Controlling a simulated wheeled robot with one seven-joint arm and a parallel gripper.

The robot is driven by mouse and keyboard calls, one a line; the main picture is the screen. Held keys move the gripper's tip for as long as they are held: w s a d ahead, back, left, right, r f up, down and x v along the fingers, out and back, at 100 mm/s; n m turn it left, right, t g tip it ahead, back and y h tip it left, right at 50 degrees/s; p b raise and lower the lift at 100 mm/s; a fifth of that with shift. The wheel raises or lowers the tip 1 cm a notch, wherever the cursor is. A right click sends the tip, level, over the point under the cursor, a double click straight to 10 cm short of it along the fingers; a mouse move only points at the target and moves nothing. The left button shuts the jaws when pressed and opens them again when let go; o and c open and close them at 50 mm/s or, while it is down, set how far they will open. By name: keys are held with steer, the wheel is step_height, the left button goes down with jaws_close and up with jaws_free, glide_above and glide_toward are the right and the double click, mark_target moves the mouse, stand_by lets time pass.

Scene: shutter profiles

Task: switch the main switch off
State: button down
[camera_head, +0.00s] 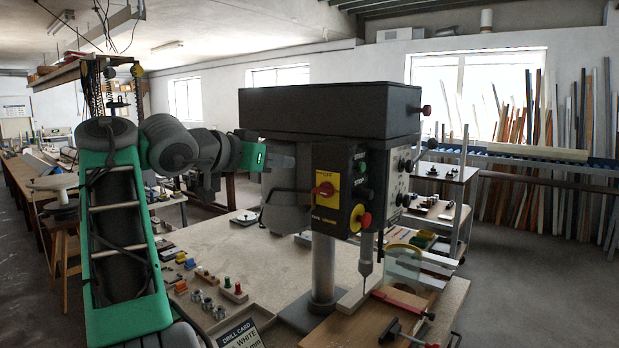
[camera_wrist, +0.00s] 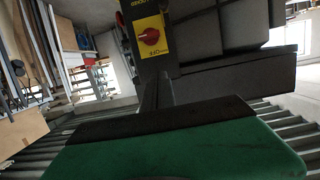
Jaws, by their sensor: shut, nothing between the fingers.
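The main switch (camera_head: 325,190) is a red rotary knob on a yellow plate, on the front of the dark drill press head (camera_head: 330,115). Its grip looks roughly level. In the wrist view the red switch (camera_wrist: 150,36) shows near the top, on its yellow plate. My gripper (camera_wrist: 154,82) shows there as a dark narrow shape below the plate, shut and empty. I cannot tell whether its tip touches the plate or stands apart. In the head view my arm comes in from the left and ends beside the drill head, where the fingers are hard to make out.
A green and a black button sit right of the switch, with a red-and-yellow stop button (camera_head: 360,218) below. Small knobs stand on a board (camera_head: 235,292) at left.

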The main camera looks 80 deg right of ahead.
steer(key=shift+w, duration=0.1)
glide_above(323, 183)
steer(key=w+a, duration=0.2)
steer(key=a, duration=0.2)
step_height(323, 183, down, 2)
steer(key=shift+w+f+p, duration=0.1)
steer(key=shift+p, duration=0.3)
steer(key=f+b, duration=0.1)
steer(key=f, duration=0.2)
steer(key=shift+d, duration=0.2)
steer(key=shift+a+f, duration=0.15)
steer(key=shift+f, duration=0.5)
